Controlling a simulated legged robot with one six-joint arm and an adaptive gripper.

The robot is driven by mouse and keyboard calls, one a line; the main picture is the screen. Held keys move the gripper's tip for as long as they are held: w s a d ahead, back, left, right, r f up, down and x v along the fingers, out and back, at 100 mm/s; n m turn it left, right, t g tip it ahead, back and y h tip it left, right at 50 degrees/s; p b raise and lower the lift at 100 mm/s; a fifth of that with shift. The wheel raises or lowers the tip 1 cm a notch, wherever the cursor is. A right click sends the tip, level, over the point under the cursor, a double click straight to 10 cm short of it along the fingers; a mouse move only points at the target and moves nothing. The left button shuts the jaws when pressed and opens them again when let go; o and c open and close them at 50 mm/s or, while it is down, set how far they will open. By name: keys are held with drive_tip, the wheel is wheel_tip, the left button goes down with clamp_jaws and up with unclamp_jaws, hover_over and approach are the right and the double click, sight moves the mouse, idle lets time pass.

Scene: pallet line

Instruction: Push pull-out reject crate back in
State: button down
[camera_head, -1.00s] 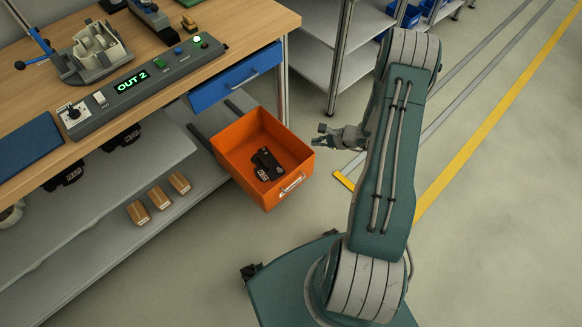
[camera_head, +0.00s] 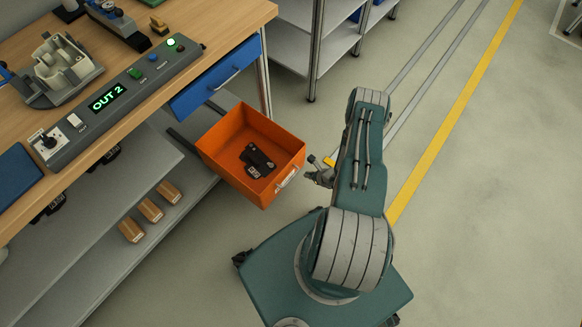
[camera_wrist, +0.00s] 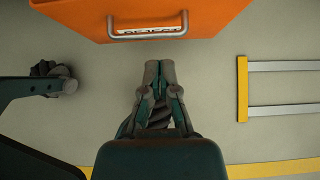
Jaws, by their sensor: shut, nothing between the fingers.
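The orange reject crate (camera_head: 225,172) is pulled out from under the workbench on its rails. A few dark parts (camera_head: 257,160) lie inside it. Its metal handle (camera_head: 288,177) is on the front face, toward my arm. In the wrist view the crate's orange front (camera_wrist: 208,14) and handle (camera_wrist: 147,32) fill the top. My gripper (camera_wrist: 159,64) is shut and empty, with its fingertips a short way in front of the handle, apart from it. In the head view my gripper (camera_head: 318,172) is partly hidden by my arm, just right of the crate front.
The workbench (camera_head: 212,20) carries a control panel (camera_head: 108,98) reading OUT 2. A blue drawer (camera_head: 213,82) is above the crate. Small brown boxes (camera_head: 150,210) stand on the lower shelf. A metal shelf (camera_head: 300,45) is behind. Floor to the right is open, with a yellow line (camera_head: 450,120).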

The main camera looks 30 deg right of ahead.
sight(287, 167)
drive_tip(key=w+a+f, duration=0.1)
drive_tip(key=w, duration=0.1)
drive_tip(key=w+a+f, duration=0.1)
drive_tip(key=w+f, duration=0.1)
drive_tip(key=w, duration=0.1)
drive_tip(key=w+a+f, duration=0.1)
drive_tip(key=w, duration=0.2)
drive_tip(key=shift+f, duration=0.2)
drive_tip(key=shift+w, duration=0.15)
